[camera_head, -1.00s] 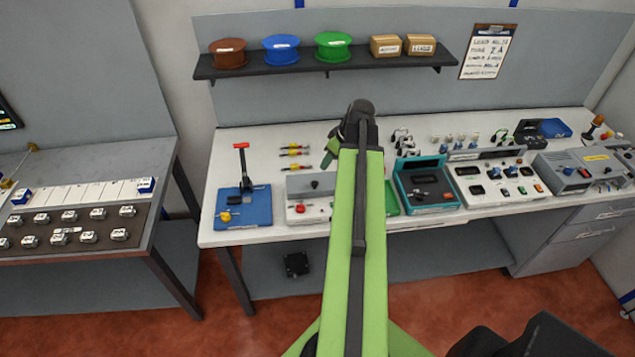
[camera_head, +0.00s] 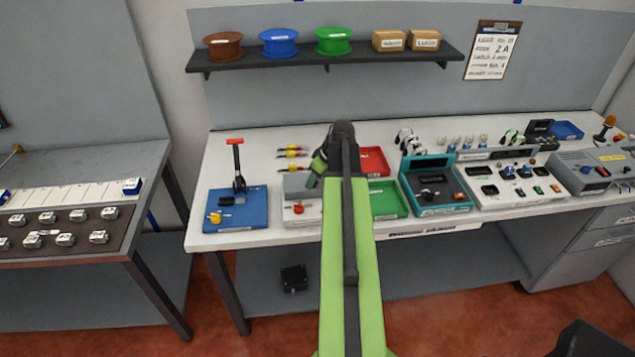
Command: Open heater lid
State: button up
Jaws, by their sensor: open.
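A pale grey box with a red knob (camera_head: 297,207) stands on the bench just left of my arm. I take it to be the heater, though no label can be read. Its right part is hidden behind my arm, and I cannot make out its lid's state. My gripper (camera_head: 314,179) is at the end of my green arm, small and partly hidden by the arm's end joint. It appears over the back right part of the grey box and is open. I cannot tell whether it touches the box.
A blue base with a red-handled lever (camera_head: 238,208) stands left of the grey box. Right of my arm are a green tray (camera_head: 387,203), a red tray (camera_head: 374,161) and a teal device (camera_head: 435,190). A shelf (camera_head: 320,60) with spools and boxes hangs above.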

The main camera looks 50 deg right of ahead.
jog(key=shift+c, duration=0.5)
grip_shut()
dwell(0.7)
